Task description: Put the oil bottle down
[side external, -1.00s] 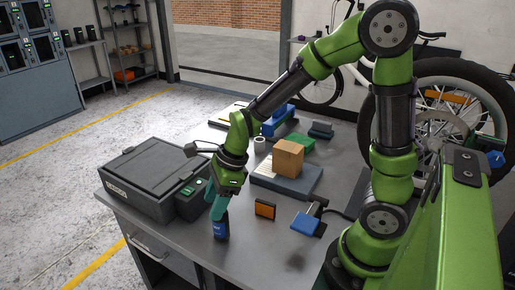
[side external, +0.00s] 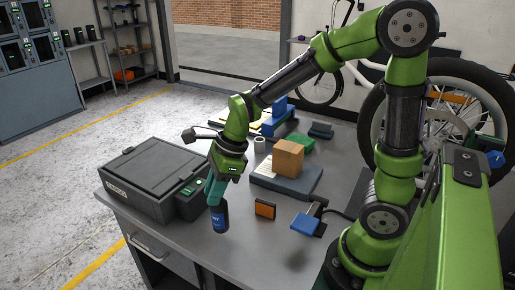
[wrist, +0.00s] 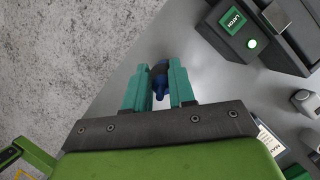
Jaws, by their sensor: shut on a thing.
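The oil bottle (side external: 220,218) is dark blue with a light mark and is upright near the front edge of the grey workbench. My gripper (side external: 215,192), with teal fingers, points down and is shut on its upper part. In the wrist view the blue bottle (wrist: 160,82) sits between the two teal fingers (wrist: 160,92), close to the bench edge. The bottle's base seems slightly above the bench top, but the gap is hard to judge. The fingers hide the bottle's top in the side view.
A dark lidded case (side external: 150,180) with a green-lit latch box stands left of the bottle. An orange-faced block (side external: 265,210) and a blue-topped clamp-like item (side external: 305,224) lie to the right. A cardboard box (side external: 288,158) rests on a grey platform behind. Bench in front is clear.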

